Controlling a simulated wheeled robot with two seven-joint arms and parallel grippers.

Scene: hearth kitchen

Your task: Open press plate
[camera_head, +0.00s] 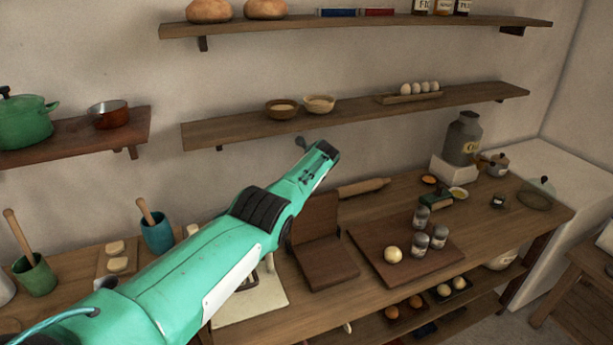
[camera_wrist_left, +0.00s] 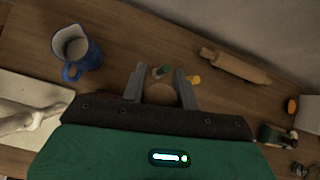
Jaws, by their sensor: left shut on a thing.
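The wooden press stands on the counter in the head view. Its press plate (camera_head: 316,217) is raised, standing roughly upright at the back of the flat base (camera_head: 327,263). My left arm crosses in front of the plate's left side, and the left gripper (camera_head: 322,158) is above its upper edge in the picture. In the left wrist view the fingers (camera_wrist_left: 160,88) stand apart with a rounded brown wooden piece (camera_wrist_left: 160,95) between them, which looks like part of the press plate. The gripper is shut on it. The exact contact is hidden in the head view. My right gripper is not in view.
A dark board (camera_head: 376,262) with an egg-like ball (camera_head: 392,254) and several shakers lies right of the press. A rolling pin (camera_head: 363,187) lies behind. A blue jug (camera_wrist_left: 77,49) shows in the wrist view. A shelf (camera_head: 350,120) runs above the counter.

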